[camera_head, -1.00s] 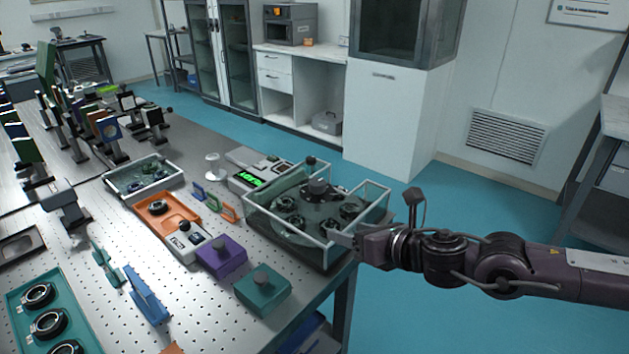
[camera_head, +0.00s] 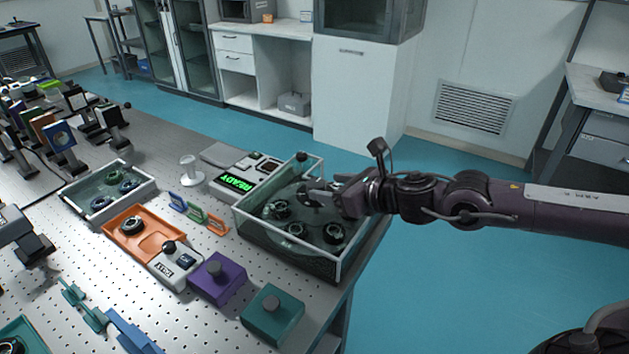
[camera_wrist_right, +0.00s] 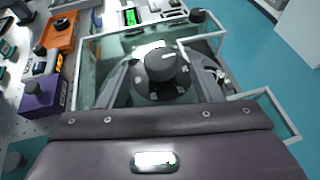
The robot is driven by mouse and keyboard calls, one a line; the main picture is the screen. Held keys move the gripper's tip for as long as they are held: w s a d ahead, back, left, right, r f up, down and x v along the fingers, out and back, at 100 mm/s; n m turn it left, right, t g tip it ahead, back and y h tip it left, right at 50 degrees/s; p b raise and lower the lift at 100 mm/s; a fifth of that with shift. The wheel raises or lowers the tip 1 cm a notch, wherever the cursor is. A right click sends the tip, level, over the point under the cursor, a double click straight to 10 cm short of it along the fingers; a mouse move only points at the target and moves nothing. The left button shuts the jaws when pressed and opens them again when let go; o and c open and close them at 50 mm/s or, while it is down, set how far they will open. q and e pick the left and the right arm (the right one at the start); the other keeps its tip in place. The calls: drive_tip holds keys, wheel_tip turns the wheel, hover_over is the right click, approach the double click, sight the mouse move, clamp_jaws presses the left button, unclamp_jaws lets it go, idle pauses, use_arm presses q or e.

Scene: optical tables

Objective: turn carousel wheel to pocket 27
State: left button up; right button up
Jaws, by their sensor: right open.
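The carousel (camera_head: 296,228) is a dark round wheel with several black ringed parts around it, inside a clear-walled case (camera_head: 343,262) at the table's right edge. Its dark centre knob (camera_wrist_right: 163,63), with a white mark on top, shows in the right wrist view. My right gripper (camera_head: 318,192) is over the middle of the carousel, open. In the right wrist view its fingers lie left and right of the knob; I cannot tell whether they touch it. The knob is mostly hidden by the gripper in the head view. Pocket numbers are not readable.
A control box with a green lit display (camera_head: 236,184) stands behind the case. An orange tray (camera_head: 118,222), a purple block (camera_head: 217,280) and a teal block (camera_head: 272,314) sit to the left and front. A glass-walled tray (camera_head: 80,207) is farther left.

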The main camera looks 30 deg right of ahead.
sight(319, 185)
drive_tip(key=x, duration=0.3)
drive_tip(key=shift+w+a+f+p, duration=0.15)
drive_tip(key=shift+w+p, duration=0.15)
drive_tip(key=shift+w, duration=0.05)
drive_tip(key=shift+w+a+f, duration=0.2)
drive_tip(key=shift+w+f, duration=0.1)
drive_tip(key=shift+w, duration=0.3)
use_arm(q)
drive_tip(key=shift+w+d+r, duration=0.1)
drive_tip(key=shift+w+r, duration=0.5)
drive_tip(key=shift+w, duration=0.35)
drive_tip(key=shift+s, duration=0.1)
use_arm(e)
drive_tip(key=c, duration=0.5)
clamp_jaws()
use_arm(q)
drive_tip(key=shift+s, duration=0.3)
drive_tip(key=shift+f, duration=0.1)
